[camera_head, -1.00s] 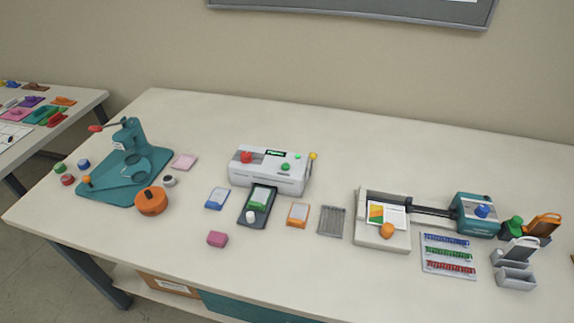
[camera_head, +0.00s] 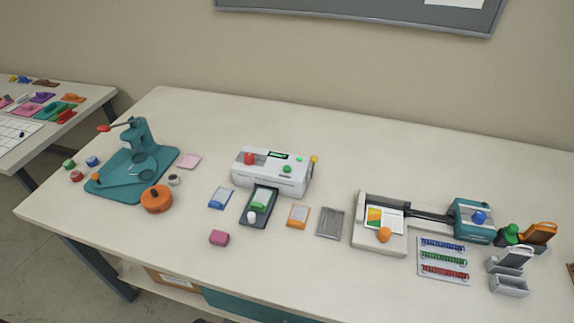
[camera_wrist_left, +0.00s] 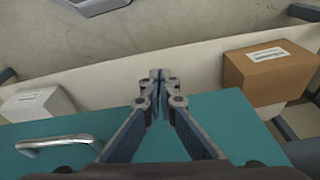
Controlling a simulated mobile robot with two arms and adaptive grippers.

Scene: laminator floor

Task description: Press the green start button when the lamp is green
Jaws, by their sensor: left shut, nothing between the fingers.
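The white laminator (camera_head: 270,172) stands on the table in the head view, with a red button (camera_head: 249,159) at its left and a green button (camera_head: 287,169) at its right front. A small green spot (camera_head: 299,159) sits above the green button; I cannot tell if it is the lamp. A dark display (camera_head: 278,155) with green text is on top. My left gripper (camera_wrist_left: 158,78) shows only in the left wrist view, shut and empty, with a teal cabinet and the floor beneath it, away from the laminator. My right gripper is not in view.
A teal press (camera_head: 135,165) and an orange round pot (camera_head: 157,199) stand left of the laminator. A trimmer (camera_head: 360,238) stands right. The table behind is clear.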

